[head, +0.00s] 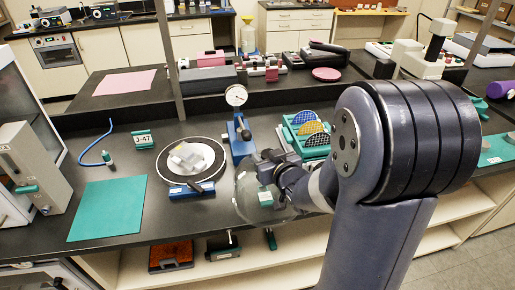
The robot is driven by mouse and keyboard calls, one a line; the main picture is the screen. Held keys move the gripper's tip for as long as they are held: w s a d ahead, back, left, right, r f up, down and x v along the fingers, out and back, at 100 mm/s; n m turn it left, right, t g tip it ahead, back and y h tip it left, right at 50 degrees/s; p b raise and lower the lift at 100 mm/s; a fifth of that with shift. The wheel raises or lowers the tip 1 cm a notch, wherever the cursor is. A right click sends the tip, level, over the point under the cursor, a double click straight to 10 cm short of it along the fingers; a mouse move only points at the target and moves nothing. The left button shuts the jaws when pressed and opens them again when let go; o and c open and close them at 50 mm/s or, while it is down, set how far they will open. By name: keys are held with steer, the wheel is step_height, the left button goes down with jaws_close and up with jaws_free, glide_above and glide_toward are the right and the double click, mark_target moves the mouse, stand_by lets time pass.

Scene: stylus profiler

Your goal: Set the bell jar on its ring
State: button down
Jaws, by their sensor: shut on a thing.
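The bell jar (250,197) is a clear glass dome with a small pale-green label. It is held beside the front edge of the dark bench, to the right of and nearer than the ring. My gripper (268,172) is shut on its upper part; the exact grip is partly hidden by the gripper and arm. The ring (155,164) is a dark, light-edged circle lying on the bench. The jar is apart from the ring.
A blue dial-gauge stand (240,137) stands right of the ring, close to my gripper. A teal rack of discs (306,130) is behind my arm. A teal mat (108,208) lies left.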

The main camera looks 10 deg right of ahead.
steer(key=w, duration=0.2)
steer(key=w+a+p, duration=0.1)
steer(key=w, duration=0.2)
steer(key=shift+w+a+r+p, duration=0.1)
steer(key=shift+w+r+p, duration=0.05)
steer(key=shift+w+p, duration=0.2)
steer(key=shift+w+f, duration=0.25)
steer(key=shift+f, duration=0.05)
steer(key=shift+s+f, duration=0.1)
steer(key=shift+f, duration=0.4)
steer(key=c, duration=0.9)
jaws_free()
steer(key=shift+o, duration=0.2)
